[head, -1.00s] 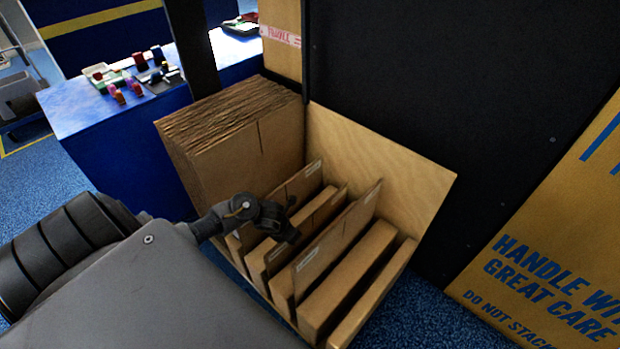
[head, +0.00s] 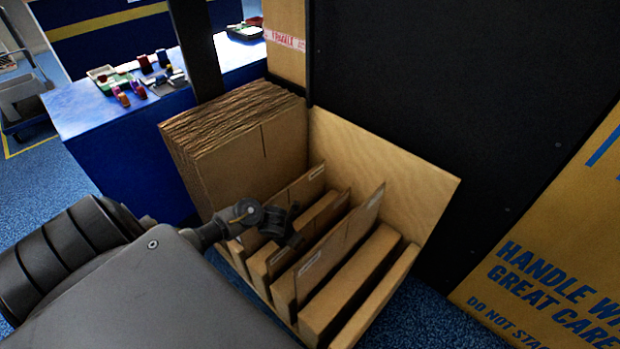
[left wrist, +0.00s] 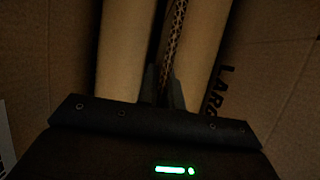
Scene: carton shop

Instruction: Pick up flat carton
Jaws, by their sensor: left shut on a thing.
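Several flat brown cartons stand on edge between thick dividers in a wooden rack; one carton (head: 343,238) stands in the middle with a white label. My left gripper (head: 287,226) is down among the cartons at the rack's left side. In the left wrist view, my left gripper (left wrist: 163,90) is shut on the thin corrugated edge of a flat carton (left wrist: 174,38), with a tan divider on each side. In the head view the gripper hides where its fingers meet the carton. My right gripper is not in view.
The wooden rack (head: 408,190) has a high end wall at the right. A thick carton stack (head: 232,160) stands behind it. A black panel (head: 430,90) rises at the back right. A blue table (head: 125,135) with small items is at the left.

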